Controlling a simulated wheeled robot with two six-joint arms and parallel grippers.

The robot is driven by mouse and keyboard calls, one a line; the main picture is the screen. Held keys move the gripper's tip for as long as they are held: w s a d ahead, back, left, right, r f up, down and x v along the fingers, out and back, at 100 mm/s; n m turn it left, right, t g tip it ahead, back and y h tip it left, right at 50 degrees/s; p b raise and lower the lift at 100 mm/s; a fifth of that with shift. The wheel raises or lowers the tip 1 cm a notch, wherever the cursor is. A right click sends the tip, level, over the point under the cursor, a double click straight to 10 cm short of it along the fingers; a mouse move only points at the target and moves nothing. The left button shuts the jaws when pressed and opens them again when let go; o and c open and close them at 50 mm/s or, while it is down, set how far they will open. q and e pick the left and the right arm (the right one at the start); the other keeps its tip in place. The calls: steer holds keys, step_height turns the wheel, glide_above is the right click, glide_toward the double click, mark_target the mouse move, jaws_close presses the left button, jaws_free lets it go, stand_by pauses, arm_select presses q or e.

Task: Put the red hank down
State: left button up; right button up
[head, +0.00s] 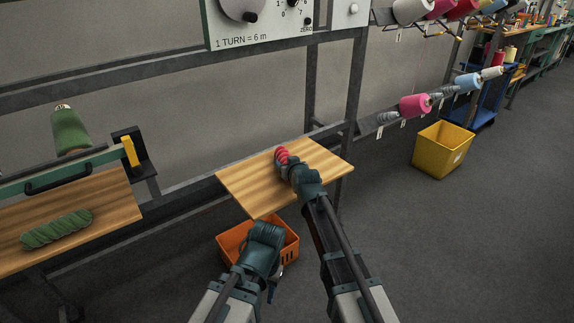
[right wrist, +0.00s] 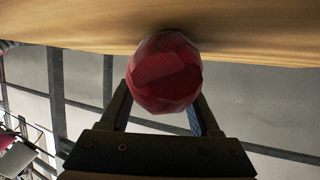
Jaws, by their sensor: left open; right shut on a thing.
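The red hank (head: 281,154) is at the wooden board (head: 250,186) in the middle of the head view. My right gripper (head: 291,168) is shut on its near end. In the right wrist view the round end of the red hank (right wrist: 165,72) sits between the two fingers, close against the wood surface (right wrist: 80,22); I cannot tell whether it bears on the board. The gripper hides part of the hank in the head view. My left gripper (head: 271,270) is open and empty, lower down, in front of the orange crate (head: 290,245).
A green hank (head: 57,229) lies on another wooden board (head: 120,205) at the left, with a green cone (head: 69,130) behind it. A yellow bin (head: 440,150) stands on the floor at the right. Grey frame posts and a panel with a dial (head: 285,22) stand behind the middle board.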

steer(key=o, duration=1.4)
steer(key=shift+f, duration=0.15)
steer(key=shift+r, duration=0.25)
steer(key=p+v, duration=0.5)
steer(key=v, duration=0.7)
steer(key=shift+s+d+f, duration=0.1)
